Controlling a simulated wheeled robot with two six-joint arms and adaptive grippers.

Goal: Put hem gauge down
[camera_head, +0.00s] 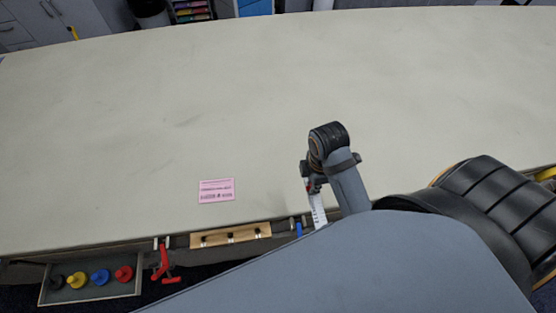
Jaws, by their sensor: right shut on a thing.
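The hem gauge (318,210) is a narrow white strip with dark markings and a bit of red near its upper end. My right gripper (311,184) is shut on its upper end, and the strip hangs down from it near the front edge of the table (180,110). My arm hides part of the gauge's lower end. I cannot tell whether the gauge touches the table. My left gripper is not in view.
A pink card (216,190) lies left of the gripper. Below the front edge are a wooden rack (230,235), red clamps (162,262) and an open drawer (90,295) with several coloured knobs. The wide tabletop is otherwise clear.

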